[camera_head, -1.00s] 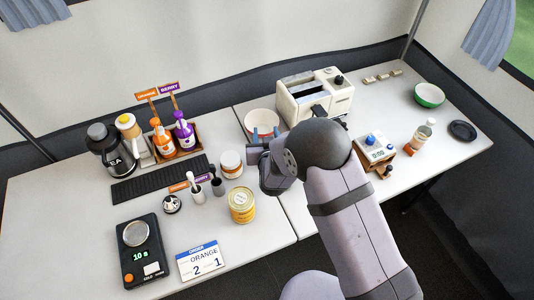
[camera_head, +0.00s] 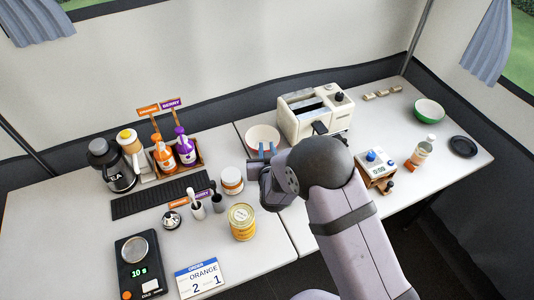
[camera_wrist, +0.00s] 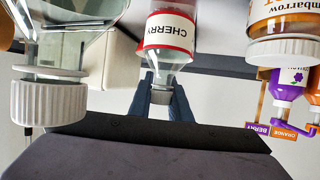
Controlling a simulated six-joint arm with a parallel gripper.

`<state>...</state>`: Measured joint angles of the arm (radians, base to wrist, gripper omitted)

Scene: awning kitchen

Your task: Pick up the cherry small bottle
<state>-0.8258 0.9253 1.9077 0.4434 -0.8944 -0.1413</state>
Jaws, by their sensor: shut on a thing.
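The cherry small bottle (camera_wrist: 170,35) shows upside down in the wrist view, with a red-edged white label reading CHERRY and a clear neck. My gripper (camera_wrist: 161,96) is shut on its grey cap, one dark blue finger on each side. In the head view my gripper (camera_head: 266,150) is left of my wrist, in front of the white bowl. The cherry bottle is hidden there behind my gripper and arm. Whether its base touches the table cannot be told.
A white-lidded jar (camera_head: 231,180) and a yellow can (camera_head: 242,221) stand left of my gripper. A toaster (camera_head: 316,113) stands behind, a small timer box (camera_head: 375,170) to the right. A large clear bottle with a ribbed white cap (camera_wrist: 48,100) is close in the wrist view.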

